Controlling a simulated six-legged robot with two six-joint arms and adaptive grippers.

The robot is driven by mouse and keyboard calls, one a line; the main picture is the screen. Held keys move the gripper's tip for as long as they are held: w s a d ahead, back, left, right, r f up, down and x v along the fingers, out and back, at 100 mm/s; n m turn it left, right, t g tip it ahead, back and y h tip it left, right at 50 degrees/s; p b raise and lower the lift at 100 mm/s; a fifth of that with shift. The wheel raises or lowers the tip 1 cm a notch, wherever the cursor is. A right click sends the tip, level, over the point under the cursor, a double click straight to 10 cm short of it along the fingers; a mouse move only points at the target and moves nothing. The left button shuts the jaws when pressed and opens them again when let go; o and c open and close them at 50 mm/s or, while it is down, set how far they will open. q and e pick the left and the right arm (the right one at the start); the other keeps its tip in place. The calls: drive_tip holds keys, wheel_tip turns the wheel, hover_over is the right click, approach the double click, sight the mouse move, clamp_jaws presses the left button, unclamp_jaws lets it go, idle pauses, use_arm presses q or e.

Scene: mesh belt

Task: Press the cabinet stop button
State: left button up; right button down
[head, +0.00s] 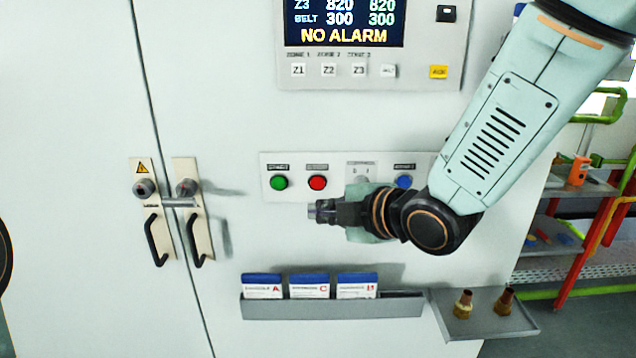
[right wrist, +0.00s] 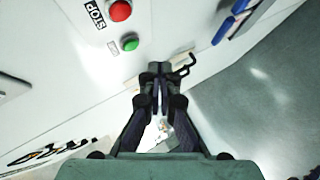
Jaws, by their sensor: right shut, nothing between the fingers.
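The red stop button (head: 317,183) sits on a white button strip (head: 268,168) on the cabinet door, right of a green button (head: 279,183). In the right wrist view the red button (right wrist: 120,10) is at the top edge beside a STOP label (right wrist: 95,14), with the green button (right wrist: 130,43) below it. My right gripper (head: 312,211) is shut and empty, pointing left in front of the door. It appears just below the red button in the head view; its fingers also show in the right wrist view (right wrist: 160,75). I cannot tell its distance from the door. My left gripper is out of view.
A blue button (head: 404,182) and a partly covered switch (head: 361,172) share the strip. Door handles (head: 157,240) project at left. A card rack (head: 330,308) and a small shelf (head: 485,322) project below. A display panel (head: 345,25) is above.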

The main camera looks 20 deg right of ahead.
sight(317, 182)
drive_tip(key=w+d+p, duration=0.1)
drive_tip(key=w+d, duration=0.1)
drive_tip(key=w, duration=0.4)
drive_tip(key=shift+w+a, duration=0.2)
drive_tip(key=shift+w, duration=0.05)
idle(0.3)
drive_tip(key=shift+s+d, duration=0.15)
drive_tip(key=shift+d, duration=0.05)
drive_tip(key=shift+a, duration=0.15)
idle(0.3)
idle(0.4)
drive_tip(key=shift+w, duration=0.5)
drive_tip(key=shift+d, duration=0.25)
